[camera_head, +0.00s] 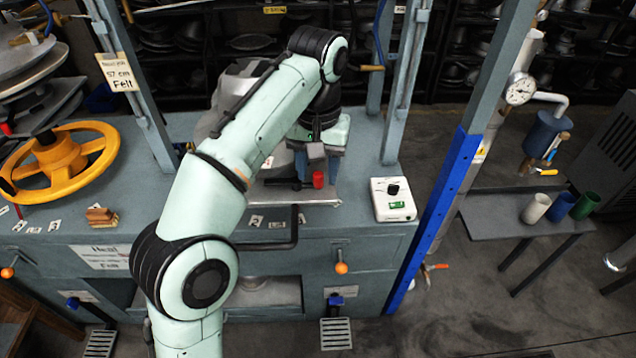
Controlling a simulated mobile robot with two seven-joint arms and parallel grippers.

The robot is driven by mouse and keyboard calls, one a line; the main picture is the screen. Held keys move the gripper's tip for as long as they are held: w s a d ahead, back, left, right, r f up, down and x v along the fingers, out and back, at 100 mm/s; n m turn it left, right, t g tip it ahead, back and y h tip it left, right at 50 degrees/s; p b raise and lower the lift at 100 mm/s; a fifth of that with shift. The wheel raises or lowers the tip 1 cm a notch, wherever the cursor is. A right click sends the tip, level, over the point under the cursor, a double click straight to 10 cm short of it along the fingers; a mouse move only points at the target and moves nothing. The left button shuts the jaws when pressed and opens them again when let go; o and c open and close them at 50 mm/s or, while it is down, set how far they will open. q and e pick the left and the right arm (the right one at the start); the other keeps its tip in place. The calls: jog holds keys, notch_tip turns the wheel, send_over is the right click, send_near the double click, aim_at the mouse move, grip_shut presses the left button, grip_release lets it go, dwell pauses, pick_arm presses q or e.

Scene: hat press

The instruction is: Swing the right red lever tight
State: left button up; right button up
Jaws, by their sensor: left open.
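The right red lever's handle (318,180) shows as a short red knob at the end of a dark bar, above a grey metal plate (300,195) on the press bench. My left arm reaches up from the bottom and bends down over the bench. My left gripper (318,165) points down just above and around the red knob, with its jaws open. I cannot tell whether its fingers touch the knob. My arm hides the left part of the plate and any lever there. My right gripper is not in view.
A grey hat form (238,90) stands behind my arm. A white control box (392,199) sits right of the plate, beside a blue-grey post (440,210). A yellow handwheel (62,160) is at the left. A small table (500,207) with several cups stands at the right.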

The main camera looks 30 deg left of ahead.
pick_arm(q)
jog(key=shift+f, duration=0.8)
grip_shut()
